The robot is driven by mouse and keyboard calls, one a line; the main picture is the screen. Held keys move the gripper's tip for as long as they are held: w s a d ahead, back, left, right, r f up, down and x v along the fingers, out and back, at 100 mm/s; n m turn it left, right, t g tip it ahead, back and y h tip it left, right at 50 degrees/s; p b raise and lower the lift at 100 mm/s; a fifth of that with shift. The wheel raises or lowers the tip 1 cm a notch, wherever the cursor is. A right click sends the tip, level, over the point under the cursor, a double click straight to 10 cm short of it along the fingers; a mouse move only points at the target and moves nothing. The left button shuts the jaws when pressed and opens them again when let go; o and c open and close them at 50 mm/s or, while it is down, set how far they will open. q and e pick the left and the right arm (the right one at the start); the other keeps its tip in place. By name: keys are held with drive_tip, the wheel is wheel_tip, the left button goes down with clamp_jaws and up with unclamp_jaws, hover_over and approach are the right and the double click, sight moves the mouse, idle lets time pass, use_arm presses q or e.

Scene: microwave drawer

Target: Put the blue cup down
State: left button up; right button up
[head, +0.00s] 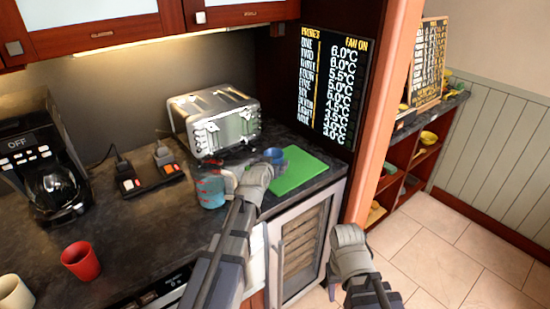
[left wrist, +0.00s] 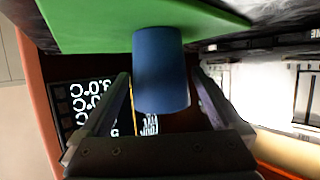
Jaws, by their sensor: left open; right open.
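The blue cup (head: 274,156) is at the left part of the green board (head: 300,172) on the counter and looks upright. My left gripper (head: 260,172) is open just in front of the cup and hides part of it. In the left wrist view, which is upside down, the blue cup (left wrist: 161,72) sits between the two spread fingers, with gaps on both sides. Its far end meets the green board (left wrist: 90,22). My right gripper (head: 350,238) is open and empty, low in front of the cabinet; its fingertips are hard to make out.
A glass measuring cup (head: 211,188) stands left of my left gripper. A silver toaster (head: 215,120) is behind. A coffee maker (head: 45,165), a red cup (head: 81,261) and a cream cup (head: 14,292) are at left. A wine cooler (head: 300,245) is below the counter.

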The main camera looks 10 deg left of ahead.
use_arm(q)
drive_tip(key=p+v, duration=0.2)
drive_tip(key=v, duration=0.5)
drive_tip(key=shift+s+r, duration=0.15)
drive_tip(key=shift+s, duration=0.15)
